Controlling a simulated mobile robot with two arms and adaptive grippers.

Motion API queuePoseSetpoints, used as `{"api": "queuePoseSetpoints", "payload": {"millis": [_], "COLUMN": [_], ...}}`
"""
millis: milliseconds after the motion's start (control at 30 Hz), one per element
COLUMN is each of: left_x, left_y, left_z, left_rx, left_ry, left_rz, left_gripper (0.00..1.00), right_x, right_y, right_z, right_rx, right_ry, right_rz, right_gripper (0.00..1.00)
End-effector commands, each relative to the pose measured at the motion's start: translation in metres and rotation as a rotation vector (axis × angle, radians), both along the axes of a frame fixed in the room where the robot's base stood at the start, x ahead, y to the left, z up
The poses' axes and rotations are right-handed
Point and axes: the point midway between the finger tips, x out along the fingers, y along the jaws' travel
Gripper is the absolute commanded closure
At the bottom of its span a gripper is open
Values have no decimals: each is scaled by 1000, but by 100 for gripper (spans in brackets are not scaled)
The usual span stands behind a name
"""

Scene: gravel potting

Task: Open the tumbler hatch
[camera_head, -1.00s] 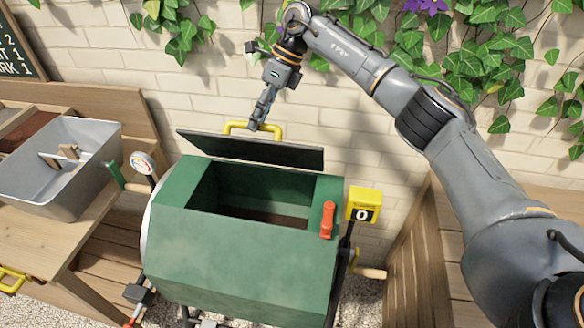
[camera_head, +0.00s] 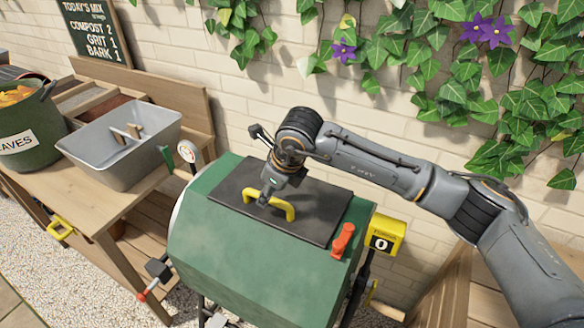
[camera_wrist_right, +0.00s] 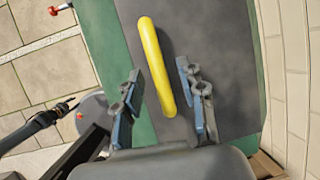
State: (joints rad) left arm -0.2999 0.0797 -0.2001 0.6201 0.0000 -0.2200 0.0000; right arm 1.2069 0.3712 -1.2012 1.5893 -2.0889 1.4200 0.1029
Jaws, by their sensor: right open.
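The tumbler is a green drum (camera_head: 215,245) in the middle of the head view. Its dark hatch (camera_head: 312,222) lies flat over the opening, which is hidden. A yellow handle (camera_head: 290,210) stands on the hatch and also shows in the right wrist view (camera_wrist_right: 152,55). My right gripper (camera_head: 266,198) is at the handle. In the right wrist view its open fingers (camera_wrist_right: 160,98) stand on both sides of the handle's near end, with gaps. A small dark shape (camera_wrist_right: 45,118) at that view's left may be my left gripper; its jaws are unclear.
A red-orange lever (camera_head: 343,241) and a yellow counter reading 0 (camera_head: 384,236) are at the drum's right. A grey tub (camera_head: 105,160) and green leaf bin (camera_head: 28,145) stand on the left bench. A brick wall (camera_head: 225,130) is behind.

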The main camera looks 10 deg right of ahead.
Motion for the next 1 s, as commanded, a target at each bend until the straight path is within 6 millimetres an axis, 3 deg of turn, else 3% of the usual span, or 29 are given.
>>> {"api": "queuePoseSetpoints", "payload": {"millis": [67,600,800,1000], "left_x": [0,0,0,0], "left_y": [1,0,0,0], "left_z": [-1,-26,-30,-31], "left_rx": [1,0,0,0], "left_ry": [0,0,0,0], "left_rz": [0,0,0,0], "left_gripper": [70,70,70,70], "right_x": [-6,-41,-50,-53], "right_y": [5,-21,-26,-27], "right_z": [-12,84,106,113], "right_rx": [-36,-38,-38,-38], "right_ry": [-54,-60,-57,-55], "right_rz": [6,-1,-1,0], "right_gripper": [60,60,60,60]}}
